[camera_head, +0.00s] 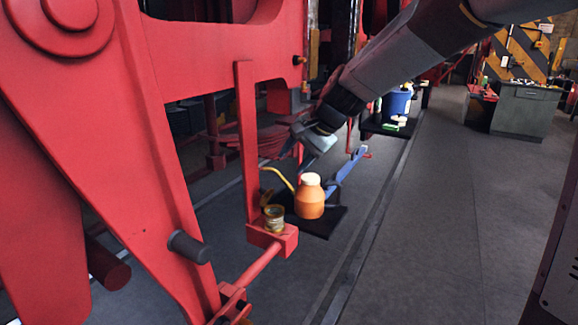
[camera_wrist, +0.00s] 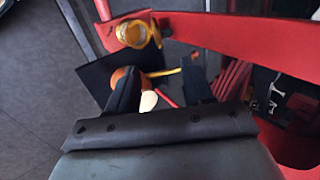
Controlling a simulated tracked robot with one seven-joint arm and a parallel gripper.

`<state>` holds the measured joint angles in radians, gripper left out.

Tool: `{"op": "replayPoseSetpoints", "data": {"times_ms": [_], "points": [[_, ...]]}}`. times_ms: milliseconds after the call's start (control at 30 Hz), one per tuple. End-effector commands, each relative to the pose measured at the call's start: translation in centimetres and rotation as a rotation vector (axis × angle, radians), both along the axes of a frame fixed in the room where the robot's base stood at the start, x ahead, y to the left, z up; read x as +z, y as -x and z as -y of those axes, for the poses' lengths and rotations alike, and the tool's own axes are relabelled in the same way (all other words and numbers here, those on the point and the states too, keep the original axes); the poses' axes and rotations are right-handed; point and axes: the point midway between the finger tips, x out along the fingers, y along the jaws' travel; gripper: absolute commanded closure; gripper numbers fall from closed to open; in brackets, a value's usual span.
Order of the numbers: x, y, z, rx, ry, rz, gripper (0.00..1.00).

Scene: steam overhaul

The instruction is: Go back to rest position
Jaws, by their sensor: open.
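My arm reaches down from the top right in the head view. My gripper (camera_head: 308,158) is at its end, above and beside the orange bottle with a pale cap (camera_head: 310,202). In the wrist view my gripper (camera_wrist: 160,85) shows two dark fingers apart, and I see nothing held between them. The orange bottle (camera_wrist: 121,76) is partly hidden behind the left finger there. A small open tin (camera_head: 274,220) stands on a red bracket (camera_head: 277,241) left of the bottle. The tin also shows near the top of the wrist view (camera_wrist: 134,33).
The bottle stands on a black mat (camera_head: 325,225), with a yellow spout (camera_head: 278,177) and a blue tool (camera_head: 346,174) close by. Large red machine frames (camera_head: 165,150) fill the left. A blue bucket (camera_head: 396,103) stands farther back. The floor at right (camera_head: 450,220) is clear.

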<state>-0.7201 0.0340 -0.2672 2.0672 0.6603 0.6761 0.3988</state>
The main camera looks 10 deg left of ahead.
Motion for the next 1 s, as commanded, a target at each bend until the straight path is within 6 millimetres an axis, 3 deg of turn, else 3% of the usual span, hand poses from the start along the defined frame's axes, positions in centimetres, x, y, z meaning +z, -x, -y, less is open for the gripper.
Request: {"op": "replayPoseSetpoints", "data": {"times_ms": [400,533,767,1000], "points": [[0.4,0.1,0.2,0.0,0.0,0.0,0.49],[0.9,0.4,1.3,0.005,0.004,0.013,0.49],[3.2,2.9,8.1,0.049,0.062,0.094,0.49],[4.8,7.5,16.0,0.11,0.177,0.196,0.49]]}}
